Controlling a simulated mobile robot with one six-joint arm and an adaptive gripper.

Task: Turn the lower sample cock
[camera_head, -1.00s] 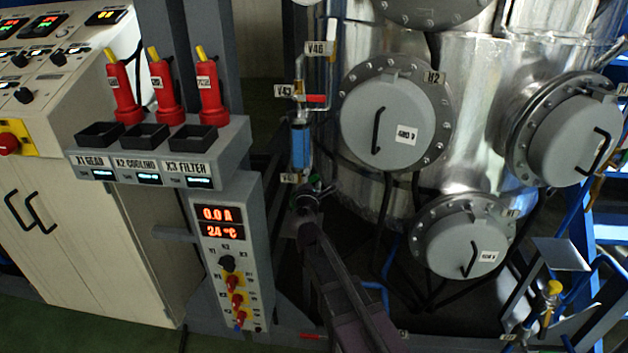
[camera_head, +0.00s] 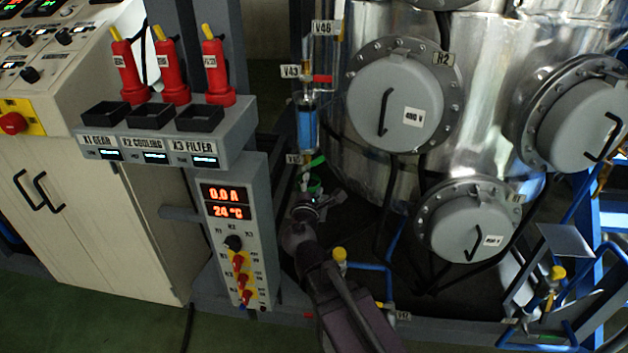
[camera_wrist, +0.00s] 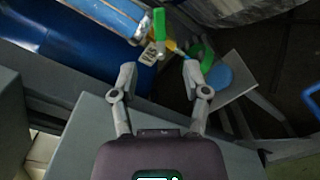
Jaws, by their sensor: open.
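The lower sample cock has a bright green lever (camera_head: 317,161), just below a glass tube of blue liquid (camera_head: 306,128) and beside a small tag (camera_head: 294,159). In the wrist view the green lever (camera_wrist: 158,27) points away from me, beyond the fingertips, with the tag (camera_wrist: 151,54) near its base. My gripper (camera_wrist: 158,72) is open and empty, its two fingers spread on either side of the space below the lever. No contact shows. In the head view my gripper (camera_head: 318,203) is below the cock and partly hides what is behind it.
A green ring-shaped part (camera_wrist: 203,58) and a blue disc (camera_wrist: 220,78) lie close by the right finger. A red-handled valve (camera_head: 323,78) is above. The grey control box (camera_head: 232,240) stands left, and the metal vessel (camera_head: 470,110) right.

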